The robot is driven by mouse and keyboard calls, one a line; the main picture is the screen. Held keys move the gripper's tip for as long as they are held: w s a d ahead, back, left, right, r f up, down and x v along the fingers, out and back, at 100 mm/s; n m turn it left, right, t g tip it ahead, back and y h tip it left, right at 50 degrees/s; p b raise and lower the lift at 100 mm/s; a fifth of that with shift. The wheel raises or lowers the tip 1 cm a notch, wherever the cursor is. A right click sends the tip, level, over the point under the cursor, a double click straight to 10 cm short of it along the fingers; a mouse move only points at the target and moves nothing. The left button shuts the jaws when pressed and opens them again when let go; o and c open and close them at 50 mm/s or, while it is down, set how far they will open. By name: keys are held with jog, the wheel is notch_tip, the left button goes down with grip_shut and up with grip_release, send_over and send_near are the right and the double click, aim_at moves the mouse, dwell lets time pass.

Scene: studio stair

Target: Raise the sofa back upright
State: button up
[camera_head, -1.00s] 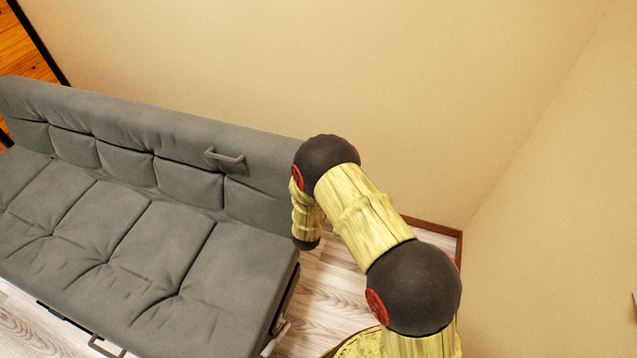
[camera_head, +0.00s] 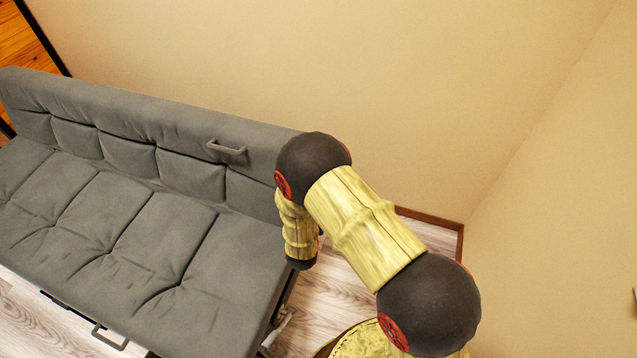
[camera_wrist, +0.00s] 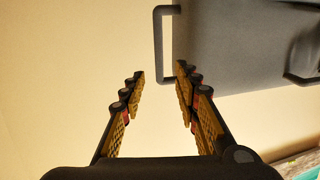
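The grey sofa back (camera_head: 130,112) is raised and leans at an angle behind the tufted seat (camera_head: 110,245) in the head view. A grey handle (camera_head: 227,148) is on the upper right of the sofa back. In the wrist view, part of the grey sofa (camera_wrist: 235,45) shows at the upper right with a handle (camera_wrist: 161,45) at its left edge and another handle (camera_wrist: 297,60) at the right. My gripper (camera_wrist: 160,72) is open and empty, its fingertips apart and just below the left handle in the picture. The head view does not show my fingers; my arm hides the sofa's right end.
A handle (camera_head: 110,338) sticks out at the seat's front edge. The beige wall (camera_head: 330,60) stands behind the sofa, and another wall (camera_head: 560,230) is at the right. Bare wood floor (camera_head: 335,290) shows beside the sofa's right end.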

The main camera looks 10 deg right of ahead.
jog(key=shift+v, duration=1)
